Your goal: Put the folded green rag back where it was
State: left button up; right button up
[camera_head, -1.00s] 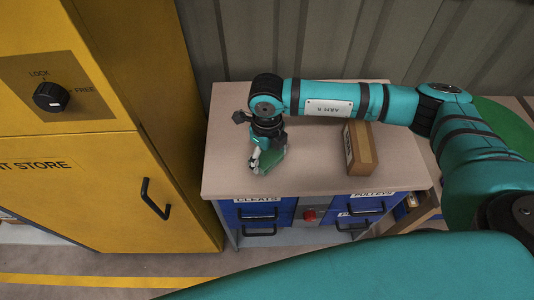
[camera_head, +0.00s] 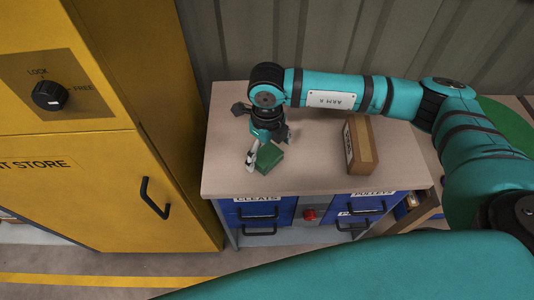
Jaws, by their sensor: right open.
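The folded green rag (camera_head: 269,156) lies on the light top of the drawer cabinet (camera_head: 310,181), towards its left front. My right gripper (camera_head: 266,152) is right over the rag, pointing down. Its jaws are open, with one pale finger at the rag's left side and a dark part behind its right side. Part of the rag is hidden by the gripper. Whether the fingers touch it, I cannot tell. My left gripper is not in view.
A brown cardboard box (camera_head: 361,146) stands on the cabinet top to the right. Below are blue drawers (camera_head: 255,209) labelled "CLEATS" and "PULLEYS" and a red knob (camera_head: 309,214). A yellow locker (camera_head: 140,160) stands close on the left. A corrugated wall is behind.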

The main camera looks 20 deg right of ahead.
aim_at(268, 155)
notch_tip(268, 155, up, 10)
jog(key=b, duration=0.1)
jog(key=shift+d+f, duration=0.1)
jog(key=shift+f, duration=0.05)
